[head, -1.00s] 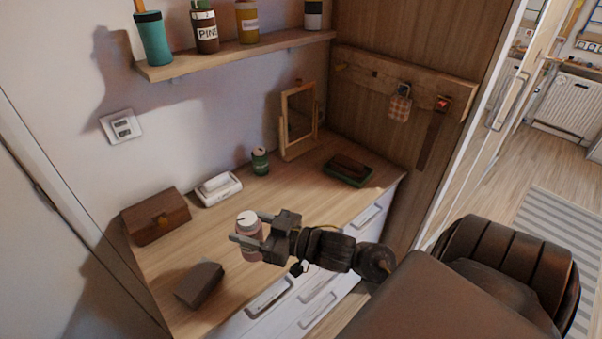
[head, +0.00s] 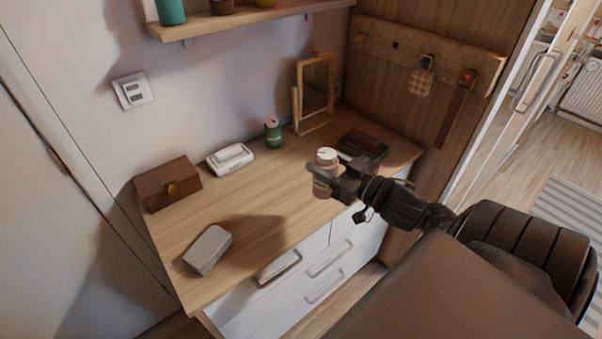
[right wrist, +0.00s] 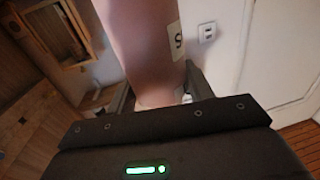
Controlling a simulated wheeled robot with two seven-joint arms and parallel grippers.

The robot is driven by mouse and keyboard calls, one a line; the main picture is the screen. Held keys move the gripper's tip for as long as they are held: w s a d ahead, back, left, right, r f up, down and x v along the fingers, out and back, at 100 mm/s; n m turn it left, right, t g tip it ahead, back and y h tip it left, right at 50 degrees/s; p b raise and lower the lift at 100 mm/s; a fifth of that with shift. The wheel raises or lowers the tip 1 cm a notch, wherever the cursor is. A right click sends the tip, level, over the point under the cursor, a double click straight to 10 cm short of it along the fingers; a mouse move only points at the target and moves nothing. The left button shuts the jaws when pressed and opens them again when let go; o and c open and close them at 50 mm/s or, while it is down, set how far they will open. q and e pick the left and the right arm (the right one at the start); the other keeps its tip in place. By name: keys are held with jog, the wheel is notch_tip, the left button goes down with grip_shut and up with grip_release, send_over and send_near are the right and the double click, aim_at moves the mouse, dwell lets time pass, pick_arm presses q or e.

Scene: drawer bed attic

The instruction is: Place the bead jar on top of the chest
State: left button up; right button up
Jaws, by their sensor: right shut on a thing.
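The bead jar (head: 323,188) is a pinkish jar with a pale lid. My right gripper (head: 322,175) is shut on it and holds it upright near the chest's front edge, at the right part of the top. In the right wrist view the jar (right wrist: 145,45) fills the space between the fingers, with part of a label showing. The chest (head: 200,272) has a light wooden top and white drawers with handles. I cannot tell from the head view whether the jar's base touches the top or hangs above or in front of it. My left gripper is not in view.
On the top stand a brown wooden box (head: 167,184), a white box (head: 230,158), a green can (head: 272,133), a framed mirror (head: 315,95), a dark tray (head: 361,146) and a grey block (head: 207,250). The middle of the top is clear.

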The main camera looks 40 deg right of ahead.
jog(key=w+f, duration=0.6)
jog(key=f, duration=0.1)
jog(key=w+f, duration=0.4)
jog(key=shift+d+f, duration=0.1)
jog(key=shift+d, duration=0.25)
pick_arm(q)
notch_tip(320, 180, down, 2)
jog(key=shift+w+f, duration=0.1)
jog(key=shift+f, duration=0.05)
pick_arm(e)
jog(key=shift+s, duration=0.1)
pick_arm(q)
jog(key=shift+b, duration=0.3)
